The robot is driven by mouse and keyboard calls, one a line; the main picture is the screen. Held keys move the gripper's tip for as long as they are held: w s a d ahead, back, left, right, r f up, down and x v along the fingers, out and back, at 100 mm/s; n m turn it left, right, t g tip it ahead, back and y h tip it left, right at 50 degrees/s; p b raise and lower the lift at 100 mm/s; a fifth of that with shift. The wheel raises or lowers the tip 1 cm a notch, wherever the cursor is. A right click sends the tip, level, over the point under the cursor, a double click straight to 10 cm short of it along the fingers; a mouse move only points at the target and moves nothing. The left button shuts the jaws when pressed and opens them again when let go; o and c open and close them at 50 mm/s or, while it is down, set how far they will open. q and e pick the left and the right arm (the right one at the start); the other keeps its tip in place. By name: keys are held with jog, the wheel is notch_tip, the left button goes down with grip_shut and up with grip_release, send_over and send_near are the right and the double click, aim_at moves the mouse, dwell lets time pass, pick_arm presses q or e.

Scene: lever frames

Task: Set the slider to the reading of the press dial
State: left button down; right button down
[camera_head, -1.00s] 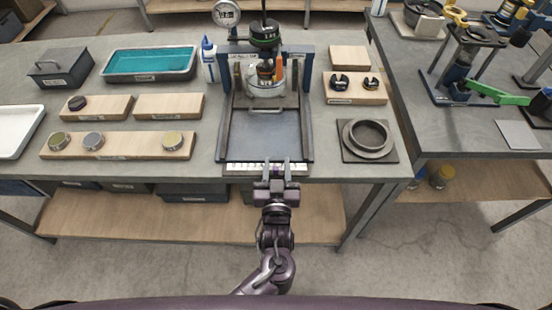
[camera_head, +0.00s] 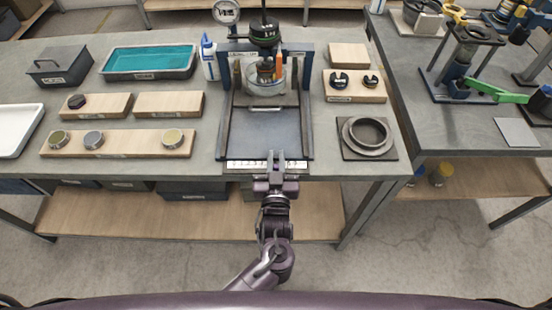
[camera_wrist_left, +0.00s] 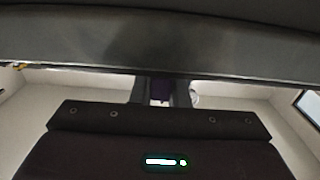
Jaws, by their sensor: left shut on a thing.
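The slider's white scale strip (camera_head: 243,164) lies along the front edge of the bench, below the press. My left gripper (camera_head: 277,158) is at the strip, right of its middle, with its fingers close together. In the left wrist view a purple knob (camera_wrist_left: 160,89) is between the fingers, which are shut on it. The fingers hide most of the slider knob in the head view. The round press dial (camera_head: 227,11) stands at the top, left of the press (camera_head: 265,85); its reading is too small to make out. My right gripper is not in view.
A glue bottle (camera_head: 208,58) stands left of the press. Wooden blocks with discs (camera_head: 118,144) lie on the left, with a teal tray (camera_head: 150,62) behind. A ring on a square plate (camera_head: 367,137) is to the right. Free floor lies before the bench.

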aim_at(274, 169)
pick_arm(q)
jog(key=shift+a, duration=0.25)
jog(key=c, duration=1.4)
grip_release()
jog(key=s+b, duration=0.1)
jog(key=s, duration=0.6)
jog(key=shift+f, duration=0.1)
jog(key=shift+s, duration=0.4)
